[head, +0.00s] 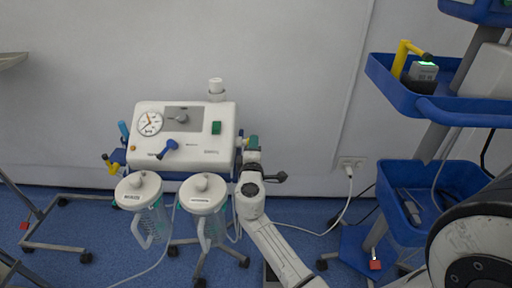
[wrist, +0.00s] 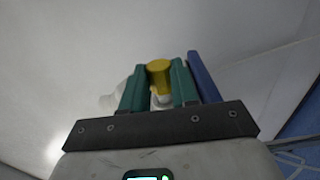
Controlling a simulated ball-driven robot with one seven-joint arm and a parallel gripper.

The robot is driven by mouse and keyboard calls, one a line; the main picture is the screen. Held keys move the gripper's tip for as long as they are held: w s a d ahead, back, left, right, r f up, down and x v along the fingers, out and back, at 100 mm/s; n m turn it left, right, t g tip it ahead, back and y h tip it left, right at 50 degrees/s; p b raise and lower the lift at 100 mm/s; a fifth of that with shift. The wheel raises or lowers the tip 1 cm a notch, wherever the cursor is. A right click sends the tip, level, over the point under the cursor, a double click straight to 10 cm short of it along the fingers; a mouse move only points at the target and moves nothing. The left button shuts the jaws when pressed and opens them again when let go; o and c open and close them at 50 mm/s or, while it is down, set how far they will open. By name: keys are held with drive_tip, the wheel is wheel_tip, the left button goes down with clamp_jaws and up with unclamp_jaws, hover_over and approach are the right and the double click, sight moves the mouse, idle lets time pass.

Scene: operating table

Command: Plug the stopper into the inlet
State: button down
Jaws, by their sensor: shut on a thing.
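A white suction machine (head: 200,145) with a gauge and a green switch stands by the wall. My gripper (head: 252,143) is at its right side. In the wrist view my gripper (wrist: 159,88) has its green fingers shut around a yellow piece, which I take to be the stopper (wrist: 159,67). A small whitish part shows just below the yellow piece, between the fingers. In the head view a pale fitting (head: 242,142), possibly the inlet, sticks out of the machine's right side beside my fingertips. The fingers hide most of the contact, so I cannot tell whether the stopper is seated.
Two lidded canisters (head: 140,190) (head: 203,194) hang in front of the machine. A blue-trayed cart (head: 440,108) stands at the right, holding a yellow-handled device (head: 403,58). A white cord runs to a wall socket (head: 348,164). A blue strip (wrist: 204,78) lies close beside my right finger.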

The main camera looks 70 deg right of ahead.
drive_tip(key=c, duration=0.8)
unclamp_jaws()
drive_tip(key=shift+w, duration=0.1)
drive_tip(key=shift+a, duration=0.2)
drive_tip(key=v, duration=1)
drive_tip(key=shift+a, duration=0.2)
drive_tip(key=s+a+f+m+g+y, duration=0.4)
drive_tip(key=s+a+f+m+y, duration=0.25)
drive_tip(key=s+f, duration=0.25)
drive_tip(key=s+a+f+n+g+y, duration=0.1)
drive_tip(key=s+a+f+y, duration=0.2)
drive_tip(key=a+y, duration=0.35)
drive_tip(key=s+a+f+n+g+y, duration=0.1)
drive_tip(key=s+a+f+y, duration=0.2)
drive_tip(key=a, duration=0.6)
drive_tip(key=r+p, duration=0.5)
drive_tip(key=p, duration=0.1)
drive_tip(key=r+p, duration=0.5)
drive_tip(key=r, duration=0.1)
drive_tip(key=r+p, duration=0.6)
drive_tip(key=shift+s+a+r+p, duration=0.15)
drive_tip(key=shift+s+r+p, duration=0.1)
drive_tip(key=shift+s+p, duration=0.1)
